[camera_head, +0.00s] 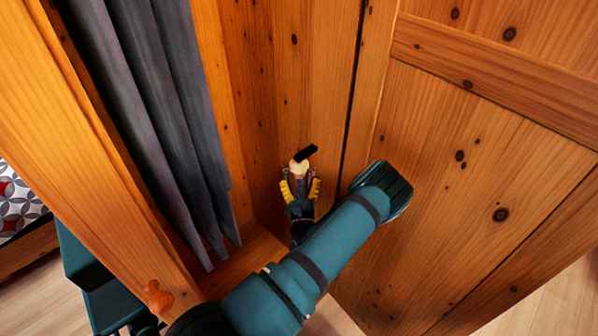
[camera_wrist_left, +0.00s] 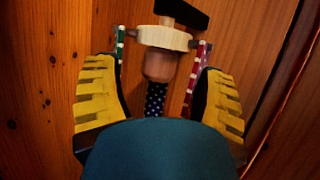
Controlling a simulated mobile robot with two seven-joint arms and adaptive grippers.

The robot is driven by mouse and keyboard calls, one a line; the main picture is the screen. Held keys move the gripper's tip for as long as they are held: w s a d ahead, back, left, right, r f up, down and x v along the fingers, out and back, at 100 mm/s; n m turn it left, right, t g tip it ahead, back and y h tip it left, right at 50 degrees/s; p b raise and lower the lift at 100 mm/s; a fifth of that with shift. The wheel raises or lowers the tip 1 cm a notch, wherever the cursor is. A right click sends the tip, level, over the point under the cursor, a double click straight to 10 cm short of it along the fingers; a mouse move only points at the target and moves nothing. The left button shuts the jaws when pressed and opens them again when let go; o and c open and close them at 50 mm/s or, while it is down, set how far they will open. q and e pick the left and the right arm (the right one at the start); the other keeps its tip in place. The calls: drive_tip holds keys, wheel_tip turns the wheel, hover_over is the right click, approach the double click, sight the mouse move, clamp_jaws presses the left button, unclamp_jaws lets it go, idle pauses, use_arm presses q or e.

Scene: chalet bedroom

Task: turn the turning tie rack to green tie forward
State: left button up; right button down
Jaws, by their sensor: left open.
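The turning tie rack (camera_head: 301,166) is a pale round wooden head on a black bracket (camera_head: 306,153), fixed to the wooden panel inside the wardrobe. The left wrist view shows its wooden disc (camera_wrist_left: 163,38) and a rounded pinkish-brown knob (camera_wrist_left: 160,67) below. A green tie (camera_wrist_left: 120,48) with pale spots hangs at the left, a red-purple tie (camera_wrist_left: 196,75) at the right, and a dark dotted tie (camera_wrist_left: 155,98) in the middle. My left gripper (camera_head: 300,188) is open, its yellow-padded fingers either side of the hanging ties and below the disc. I cannot tell whether they touch.
Grey curtain-like cloth (camera_head: 150,110) hangs to the left of the rack. A wooden door panel (camera_head: 470,180) stands close on the right, beside my left arm. A wooden post (camera_head: 100,150) with a knob (camera_head: 158,298) is at the left. The floor shows at the bottom.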

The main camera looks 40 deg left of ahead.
sight(303, 175)
use_arm(q)
drive_tip(key=shift+x, duration=2)
drive_tip(key=shift+o, duration=0.2)
drive_tip(key=c, duration=0.9)
drive_tip(key=shift+n+y, duration=0.3)
drive_tip(key=shift+y, duration=0.1)
drive_tip(key=n+g+y, duration=0.1)
drive_tip(key=g+y, duration=0.1)
drive_tip(key=shift+n+g, duration=0.3)
drive_tip(key=shift+g, duration=0.1)
drive_tip(key=n+g+y+b, duration=0.1)
drive_tip(key=g, duration=0.1)
drive_tip(key=shift+n+g+y, duration=0.3)
drive_tip(key=shift+g, duration=0.1)
drive_tip(key=shift+n+g+y+b, duration=0.55)
drive_tip(key=shift+n+g, duration=0.45)
drive_tip(key=shift+g, duration=0.85)
drive_tip(key=shift+n+g+y+b, duration=0.55)
drive_tip(key=shift+n+g, duration=0.45)
drive_tip(key=shift+g, duration=0.85)
drive_tip(key=shift+r+g, duration=0.1)
drive_tip(key=shift+g, duration=0.3)
